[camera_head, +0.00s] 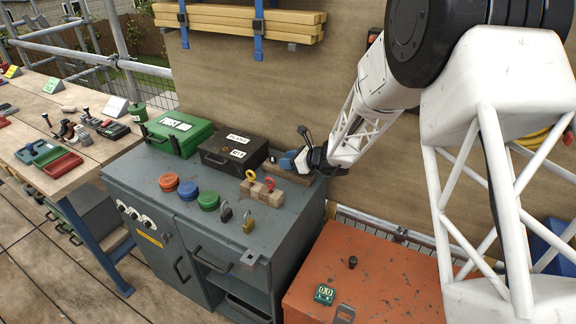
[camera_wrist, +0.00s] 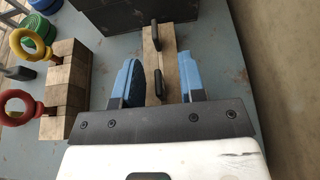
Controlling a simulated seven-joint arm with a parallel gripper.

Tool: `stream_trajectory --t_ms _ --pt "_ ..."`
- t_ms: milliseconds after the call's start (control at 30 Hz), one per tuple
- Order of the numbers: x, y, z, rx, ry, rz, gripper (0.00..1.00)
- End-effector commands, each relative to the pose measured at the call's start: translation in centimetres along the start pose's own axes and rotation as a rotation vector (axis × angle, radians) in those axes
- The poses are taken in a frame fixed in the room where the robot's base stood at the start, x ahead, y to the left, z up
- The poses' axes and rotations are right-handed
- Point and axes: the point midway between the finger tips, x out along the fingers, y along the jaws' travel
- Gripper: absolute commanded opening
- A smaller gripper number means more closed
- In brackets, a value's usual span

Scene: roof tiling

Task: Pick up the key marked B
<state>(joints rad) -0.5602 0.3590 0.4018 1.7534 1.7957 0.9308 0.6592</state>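No letter B is readable in either view, so I cannot tell which thing is the key marked B. In the wrist view my gripper (camera_wrist: 158,77) is open. Its blue fingers sit on either side of a narrow wooden block (camera_wrist: 160,50) with two upright black handles (camera_wrist: 155,83); I cannot tell whether they touch the block. In the head view my gripper (camera_head: 292,161) is low over the cabinet's back right corner. A second wooden block (camera_head: 262,193) carries a yellow ring handle (camera_head: 250,175) and a red ring handle (camera_head: 269,183). Both also show left of my gripper in the wrist view.
The grey cabinet top (camera_head: 170,165) holds a green case (camera_head: 179,134), a black box (camera_head: 233,150), red, blue and green round tins (camera_head: 188,190) and two padlocks (camera_head: 248,226). A wooden wall stands behind. An orange chest (camera_head: 375,265) is at the right.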

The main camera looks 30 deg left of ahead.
Motion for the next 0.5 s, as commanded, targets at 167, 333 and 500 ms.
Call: stream_trajectory --t_ms 167,333,500 --pt "0.60 0.79 -1.39 0.013 0.012 0.012 0.37" --pt "0.67 0.89 -1.56 0.015 0.014 0.013 0.34" --pt "0.70 0.95 -1.60 0.016 0.014 0.014 0.08"
